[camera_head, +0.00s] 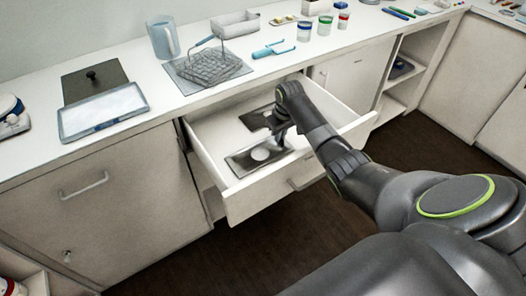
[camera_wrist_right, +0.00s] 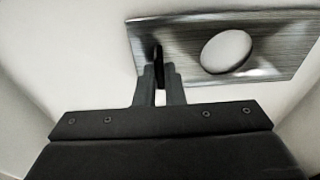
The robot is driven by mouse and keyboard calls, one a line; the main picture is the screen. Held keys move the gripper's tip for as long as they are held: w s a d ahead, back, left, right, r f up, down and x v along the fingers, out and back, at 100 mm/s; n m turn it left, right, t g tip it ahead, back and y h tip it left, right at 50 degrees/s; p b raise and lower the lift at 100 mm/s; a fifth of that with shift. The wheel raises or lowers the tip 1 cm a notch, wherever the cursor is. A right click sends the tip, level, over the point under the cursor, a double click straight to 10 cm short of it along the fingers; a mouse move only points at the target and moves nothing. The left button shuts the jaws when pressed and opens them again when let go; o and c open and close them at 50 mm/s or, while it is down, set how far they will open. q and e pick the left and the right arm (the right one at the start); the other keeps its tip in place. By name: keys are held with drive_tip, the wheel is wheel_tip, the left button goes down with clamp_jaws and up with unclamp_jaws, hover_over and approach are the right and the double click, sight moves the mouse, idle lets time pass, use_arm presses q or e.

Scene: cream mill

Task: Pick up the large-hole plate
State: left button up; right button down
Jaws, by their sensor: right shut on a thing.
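The large-hole plate (camera_head: 240,163) is a thin grey metal rectangle with a big round hole, inside the open drawer, near its front. In the right wrist view the plate (camera_wrist_right: 190,55) lies across the top, its hole right of the fingers. My right gripper (camera_head: 280,137) reaches down into the drawer. Its fingers (camera_wrist_right: 158,80) are close together on the plate's left part, shut on it. Whether the plate touches the drawer floor I cannot tell. A second dark plate (camera_head: 254,119) lies further back in the drawer, partly hidden by my arm. My left gripper is not in view.
The open drawer (camera_head: 205,168) has raised walls around the plates. The counter above holds a wire basket on a mat (camera_head: 213,66), a blue jug (camera_head: 163,38), a framed tray (camera_head: 103,111) and several small jars. The drawer's left floor is bare.

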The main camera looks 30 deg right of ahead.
wheel_tip(320, 180, up, 10)
idle(0.7)
drive_tip(key=shift+r, duration=0.15)
idle(1.0)
